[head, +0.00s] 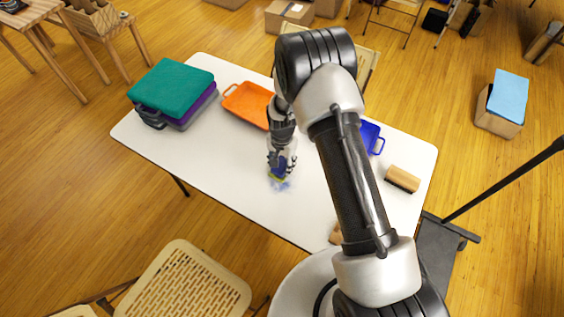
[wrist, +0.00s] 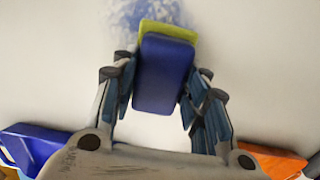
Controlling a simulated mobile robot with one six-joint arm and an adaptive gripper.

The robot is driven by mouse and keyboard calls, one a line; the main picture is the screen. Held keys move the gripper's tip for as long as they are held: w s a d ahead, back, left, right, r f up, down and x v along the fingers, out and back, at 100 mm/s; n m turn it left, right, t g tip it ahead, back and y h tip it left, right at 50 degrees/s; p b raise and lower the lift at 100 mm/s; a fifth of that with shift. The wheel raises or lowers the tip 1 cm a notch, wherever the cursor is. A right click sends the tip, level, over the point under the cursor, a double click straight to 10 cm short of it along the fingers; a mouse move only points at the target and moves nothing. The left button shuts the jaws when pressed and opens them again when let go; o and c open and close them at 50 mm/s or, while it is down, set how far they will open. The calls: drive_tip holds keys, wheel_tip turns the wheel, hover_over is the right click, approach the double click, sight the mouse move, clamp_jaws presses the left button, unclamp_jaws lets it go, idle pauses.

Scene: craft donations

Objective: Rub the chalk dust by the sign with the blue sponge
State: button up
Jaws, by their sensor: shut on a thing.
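My gripper (head: 281,163) is shut on the blue sponge (wrist: 165,75), which has a yellow-green layer along its far side. The sponge is low over the white table (head: 225,165), at the chalk dust; I cannot tell whether it touches the surface. The blue chalk dust (wrist: 136,14) shows as a smudge beyond and beside the sponge in the wrist view. In the head view a faint part of the dust (head: 281,186) shows just below the sponge. The sponge and gripper hide some of the dust. I cannot make out a sign in either view.
An orange tray (head: 232,106) and stacked teal and purple cases (head: 172,88) are at the table's left back. A blue tray (head: 380,143) and a wooden brush (head: 402,179) are to the right. The front left of the table is clear. A woven chair (head: 185,285) stands in front.

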drive_tip(key=shift+f+b, duration=0.4)
drive_tip(key=shift+f, duration=0.15)
drive_tip(key=shift+s+a+r, duration=0.1)
